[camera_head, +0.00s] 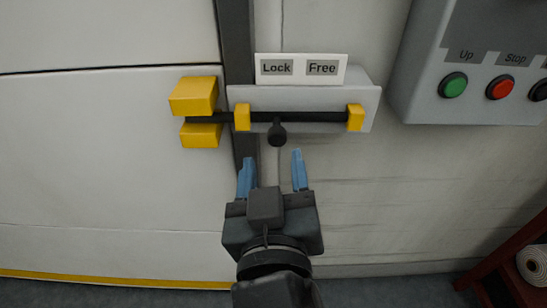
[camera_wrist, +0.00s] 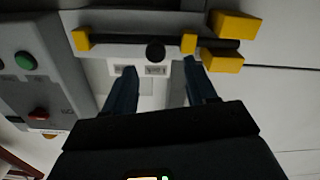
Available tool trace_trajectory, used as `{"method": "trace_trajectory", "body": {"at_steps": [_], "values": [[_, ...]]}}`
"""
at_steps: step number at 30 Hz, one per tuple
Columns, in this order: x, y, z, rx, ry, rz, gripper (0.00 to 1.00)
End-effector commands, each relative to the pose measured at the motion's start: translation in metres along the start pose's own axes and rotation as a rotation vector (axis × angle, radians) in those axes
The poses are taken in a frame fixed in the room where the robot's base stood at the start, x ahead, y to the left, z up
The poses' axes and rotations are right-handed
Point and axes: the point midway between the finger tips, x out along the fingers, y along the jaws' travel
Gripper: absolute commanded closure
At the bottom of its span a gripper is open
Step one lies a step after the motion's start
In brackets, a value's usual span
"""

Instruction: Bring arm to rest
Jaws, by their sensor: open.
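My gripper (camera_head: 272,170) is open and empty, with its two blue fingers apart. In the head view it is just below the black knob (camera_head: 277,134) of a sliding bolt (camera_head: 300,117) on the wall. The fingertips are apart from the knob in the picture. In the wrist view my gripper (camera_wrist: 158,78) also shows open, with the knob (camera_wrist: 155,52) beyond and between the fingertips. The bolt's left end reaches into the yellow bracket (camera_head: 194,97) on the white door. A label plate (camera_head: 300,68) above reads Lock and Free; the knob is roughly below Lock.
A grey control box (camera_head: 450,100) with a green button (camera_head: 453,85), a red button (camera_head: 500,87) and a black button is at the upper right. A dark red rack (camera_head: 505,265) with a white roll (camera_head: 535,264) stands at the lower right. Bare wall lies between.

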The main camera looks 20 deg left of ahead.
Motion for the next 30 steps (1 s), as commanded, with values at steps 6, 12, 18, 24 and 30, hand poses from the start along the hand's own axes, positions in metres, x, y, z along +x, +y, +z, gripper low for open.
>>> {"method": "trace_trajectory", "body": {"at_steps": [6, 12, 18, 24, 30], "values": [[0.000, 0.000, 0.000, 0.000, 0.000, 0.000, 0.43], [0.000, 0.000, 0.000, 0.000, 0.000, 0.000, 0.43], [-0.011, 0.012, 0.025, 0.000, -0.031, -0.008, 0.43], [-0.054, 0.045, 0.088, 0.018, -0.106, -0.028, 0.43], [-0.113, 0.078, 0.137, 0.061, -0.169, -0.023, 0.43]]}}
